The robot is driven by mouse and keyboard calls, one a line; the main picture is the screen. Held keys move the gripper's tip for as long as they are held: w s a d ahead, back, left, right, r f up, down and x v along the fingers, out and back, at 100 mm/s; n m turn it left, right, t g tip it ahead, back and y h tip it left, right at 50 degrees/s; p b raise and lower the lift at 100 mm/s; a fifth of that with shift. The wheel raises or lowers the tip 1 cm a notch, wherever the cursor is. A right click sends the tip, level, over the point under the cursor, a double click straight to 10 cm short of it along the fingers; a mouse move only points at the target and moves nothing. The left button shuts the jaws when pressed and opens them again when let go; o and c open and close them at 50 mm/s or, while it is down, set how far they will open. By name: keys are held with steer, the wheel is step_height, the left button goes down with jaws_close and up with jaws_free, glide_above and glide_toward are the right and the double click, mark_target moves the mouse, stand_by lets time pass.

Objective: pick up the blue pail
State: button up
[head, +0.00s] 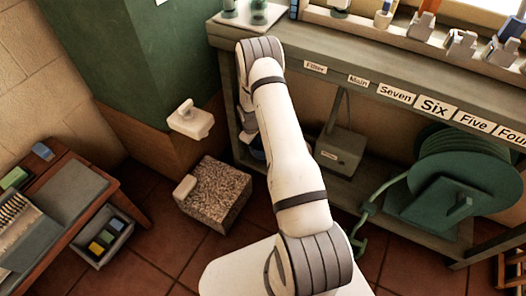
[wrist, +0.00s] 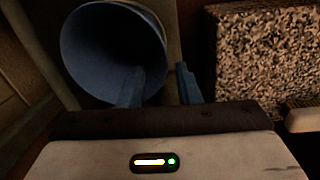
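The blue pail (wrist: 92,50) is at the upper left of the wrist view, its round mouth facing the camera and its inside dark. In the head view a small dark-blue part of it (head: 257,154) shows beside my arm, under the bench; the rest is hidden. My gripper (wrist: 158,87) is open, with its two blue fingers apart. In the wrist view the left finger overlaps the pail's mouth and the right finger is just outside its right rim. I cannot tell whether either finger touches the pail. In the head view my arm hides the fingers.
A speckled stone block (head: 222,190) stands on the tiled floor left of the pail; it is at the right in the wrist view (wrist: 262,55). The labelled bench (head: 300,48) overhangs the pail. A green hose reel (head: 465,180) and grey box (head: 340,150) are to the right.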

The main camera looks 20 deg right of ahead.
mark_target(256, 155)
steer(key=f, duration=0.2)
steer(key=f+b, duration=0.1)
steer(key=shift+w+d+f, duration=0.15)
steer(key=shift+w, duration=0.15)
steer(key=f+b, duration=0.1)
steer(key=f, duration=0.1)
steer(key=f+b, duration=0.1)
steer(key=f, duration=0.2)
steer(key=shift+d+f+b, duration=0.2)
steer(key=shift+f+b, duration=0.05)
steer(key=shift+b, duration=0.05)
steer(key=shift+c, duration=0.4)
jaws_close()
steer(key=shift+r, duration=0.1)
